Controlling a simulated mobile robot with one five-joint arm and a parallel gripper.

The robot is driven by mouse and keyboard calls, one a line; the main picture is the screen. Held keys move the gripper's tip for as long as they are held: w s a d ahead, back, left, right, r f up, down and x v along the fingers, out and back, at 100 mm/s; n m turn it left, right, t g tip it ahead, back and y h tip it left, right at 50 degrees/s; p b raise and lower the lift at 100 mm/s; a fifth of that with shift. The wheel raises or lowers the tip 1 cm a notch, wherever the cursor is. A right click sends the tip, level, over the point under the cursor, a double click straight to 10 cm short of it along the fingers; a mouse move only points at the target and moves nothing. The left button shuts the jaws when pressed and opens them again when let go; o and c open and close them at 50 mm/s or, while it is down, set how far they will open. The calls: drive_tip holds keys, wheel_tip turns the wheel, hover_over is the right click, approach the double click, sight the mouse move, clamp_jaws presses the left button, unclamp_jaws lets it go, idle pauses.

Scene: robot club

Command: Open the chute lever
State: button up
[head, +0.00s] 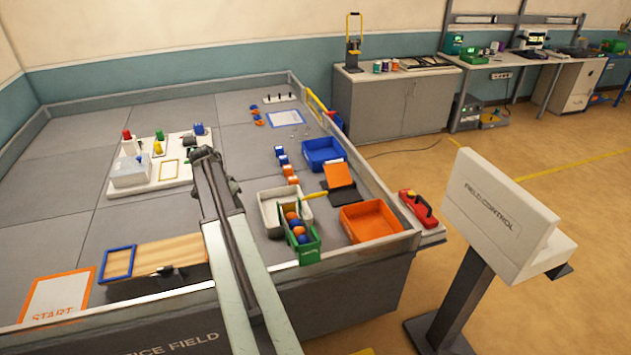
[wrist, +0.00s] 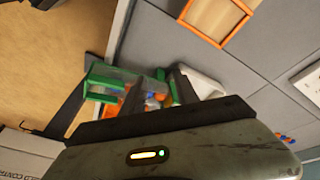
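A green-framed chute (head: 304,242) holding orange and blue balls stands near the front edge of the field table in the head view. A yellow bar (head: 316,196), possibly its lever, sticks out behind the chute above the grey bin. The chute (wrist: 106,76) also shows in the wrist view, beyond my fingers, with the balls beside it. The lever cannot be made out there. My gripper (wrist: 162,84) has its two dark fingers apart in the wrist view, with nothing clearly held between them.
A pale bin (head: 268,212) adjoins the chute. An orange tray (head: 371,222), an orange flap (head: 339,175) and a blue tray (head: 323,153) lie to its right and behind. A white board (head: 165,172) with blocks is at left. The table's raised rim (head: 375,180) runs along the right.

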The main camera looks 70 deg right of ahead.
drive_tip(key=s+d+r+m+g+p, duration=0.2)
drive_tip(key=s+d+m, duration=0.6)
drive_tip(key=s+d, duration=1.2)
drive_tip(key=f+b, duration=0.1)
drive_tip(key=b, duration=0.1)
drive_tip(key=d+f+b, duration=0.1)
drive_tip(key=f+b, duration=0.1)
drive_tip(key=d+f+b, duration=0.1)
drive_tip(key=f+b, duration=0.1)
drive_tip(key=b, duration=0.1)
drive_tip(key=shift+s+d, duration=0.2)
drive_tip(key=shift+s, duration=0.15)
drive_tip(key=shift+s+d+f+b, duration=0.15)
drive_tip(key=shift+s+f+b, duration=0.05)
drive_tip(key=shift+f+b, duration=0.15)
drive_tip(key=shift+r, duration=0.15)
clamp_jaws()
